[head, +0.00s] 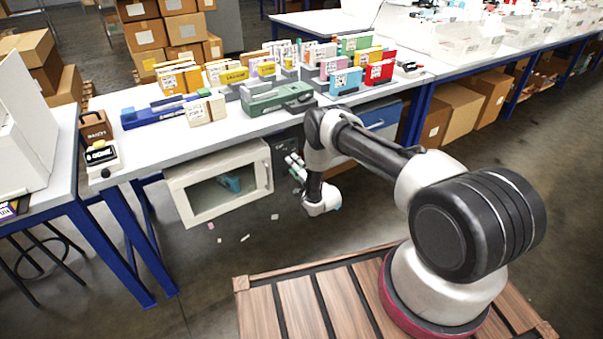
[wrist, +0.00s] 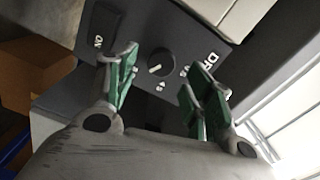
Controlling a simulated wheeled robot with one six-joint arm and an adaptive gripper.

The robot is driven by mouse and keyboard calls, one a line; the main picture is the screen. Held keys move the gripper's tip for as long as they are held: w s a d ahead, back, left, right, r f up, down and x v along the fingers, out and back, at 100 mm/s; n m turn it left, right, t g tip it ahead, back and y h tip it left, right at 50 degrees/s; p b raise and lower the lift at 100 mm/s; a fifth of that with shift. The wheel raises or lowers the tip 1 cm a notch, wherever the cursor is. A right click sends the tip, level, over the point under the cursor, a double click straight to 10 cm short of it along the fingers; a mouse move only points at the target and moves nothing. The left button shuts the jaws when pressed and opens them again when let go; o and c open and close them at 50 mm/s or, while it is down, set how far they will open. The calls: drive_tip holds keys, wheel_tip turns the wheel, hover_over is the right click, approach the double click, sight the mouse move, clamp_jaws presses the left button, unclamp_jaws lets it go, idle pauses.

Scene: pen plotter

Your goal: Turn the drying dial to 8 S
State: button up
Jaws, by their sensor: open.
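The drying dial (wrist: 161,62) is a round dark knob with a short white pointer line, on a dark panel (wrist: 142,32) in the wrist view. The pointer slants toward the lower left of the picture. White lettering sits around the knob, partly cut off by a finger and too small to read surely. My gripper (wrist: 160,72) is open, its green-padded fingers on either side of the dial in the picture. I see no contact with the knob. In the head view my gripper (head: 294,166) is at the dark panel under the table, and the dial cannot be made out.
A dark switch (wrist: 98,32) marked ON sits left of the dial. A white cabinet with a window (head: 172,190) stands left of my gripper under the table (head: 215,135). Boxes and devices crowd the tabletop. Small scraps lie on the floor; the floor in front is otherwise clear.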

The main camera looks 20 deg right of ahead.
drive_tip(key=v, duration=0.9)
drive_tip(key=shift+w, duration=0.1)
